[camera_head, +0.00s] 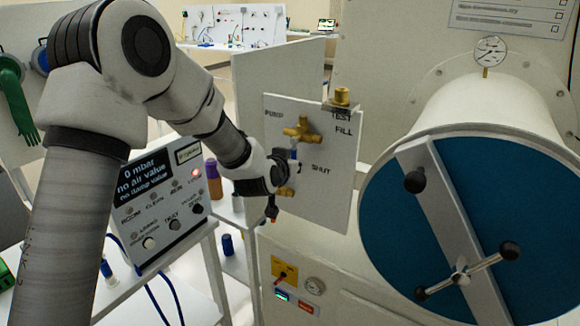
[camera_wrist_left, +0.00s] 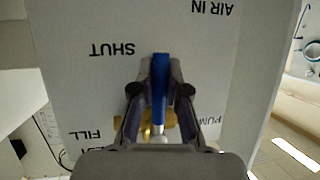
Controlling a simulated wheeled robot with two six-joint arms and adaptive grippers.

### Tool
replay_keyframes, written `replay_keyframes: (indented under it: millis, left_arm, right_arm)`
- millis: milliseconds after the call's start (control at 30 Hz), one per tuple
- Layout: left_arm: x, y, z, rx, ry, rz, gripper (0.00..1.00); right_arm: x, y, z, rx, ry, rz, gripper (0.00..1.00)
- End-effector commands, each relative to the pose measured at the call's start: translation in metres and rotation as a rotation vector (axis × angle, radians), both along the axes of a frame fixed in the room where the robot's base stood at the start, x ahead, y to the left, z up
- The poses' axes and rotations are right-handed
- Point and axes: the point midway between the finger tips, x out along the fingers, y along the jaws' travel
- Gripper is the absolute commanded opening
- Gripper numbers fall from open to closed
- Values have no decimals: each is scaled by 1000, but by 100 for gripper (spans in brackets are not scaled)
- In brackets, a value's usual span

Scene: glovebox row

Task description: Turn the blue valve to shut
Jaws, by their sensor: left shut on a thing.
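The blue valve handle (camera_wrist_left: 160,85) is a straight lever on a brass valve body (camera_head: 301,130), mounted on a pale upright panel (camera_head: 335,195). My left gripper (camera_wrist_left: 160,92) is shut on the lever, one finger on each side. In the head view the gripper (camera_head: 283,170) hides most of the lever, which hangs below the valve body. The SHUT label (camera_head: 321,168) is to the right of the gripper; in the wrist view it is upside down, left of the lever. PUMP, FILL and TEST labels are also on the panel. My right gripper is not in view.
A large white cylinder with a blue round door (camera_head: 400,235) and a clamp bar stands right of the panel. A gauge (camera_head: 490,51) sits on top.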

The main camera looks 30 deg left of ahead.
Motion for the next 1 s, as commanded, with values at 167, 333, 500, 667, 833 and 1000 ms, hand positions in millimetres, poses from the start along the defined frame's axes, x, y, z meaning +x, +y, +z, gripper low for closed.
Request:
replay_keyframes:
  millis: [167, 333, 500, 667, 833, 1000]
  left_arm:
    - [1, -1, 4, -26, -7, 1, 0]
    - [1, -1, 4, -30, -8, 2, 0]
    - [2, -1, 5, -29, -8, 1, 0]
    - [1, -1, 4, -29, -7, 1, 40]
    - [1, -1, 3, -28, -4, 1, 40]
    - [-4, -2, 5, -30, -3, 0, 40]
  right_arm:
    - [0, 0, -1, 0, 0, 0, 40]
    - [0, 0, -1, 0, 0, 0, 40]
    - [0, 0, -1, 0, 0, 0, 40]
    - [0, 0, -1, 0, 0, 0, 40]
    - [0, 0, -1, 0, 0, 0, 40]
    - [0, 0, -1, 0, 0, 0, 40]
